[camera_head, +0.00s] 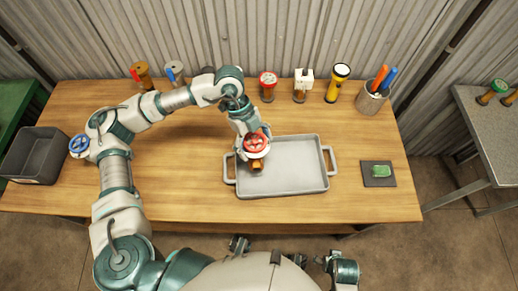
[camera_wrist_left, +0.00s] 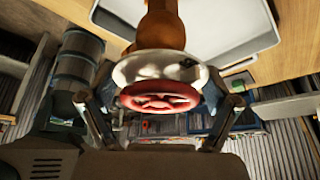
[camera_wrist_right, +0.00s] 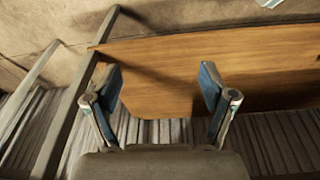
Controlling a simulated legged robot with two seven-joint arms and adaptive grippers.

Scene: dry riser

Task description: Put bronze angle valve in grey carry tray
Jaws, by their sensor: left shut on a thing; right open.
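The bronze angle valve (camera_head: 257,145), with a red handwheel, a pale collar and an orange-bronze body, is held in my left gripper (camera_head: 253,151). In the left wrist view my left fingers (camera_wrist_left: 160,110) close around its pale collar, with the red wheel (camera_wrist_left: 160,97) towards the palm and the bronze body (camera_wrist_left: 160,28) pointing away. The grey carry tray (camera_head: 295,182) lies on the bench with a handle at each end. The valve is over its left part; I cannot tell whether it touches the tray floor. My right gripper (camera_wrist_right: 160,105) is open and empty.
Along the bench's back stand several valves, a yellow torch (camera_head: 338,84) and a cup (camera_head: 371,101) of markers. A dark pad (camera_head: 379,181) with a green item lies right of the tray. A dark bin (camera_head: 35,157) and a blue handwheel (camera_head: 79,146) are at left.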

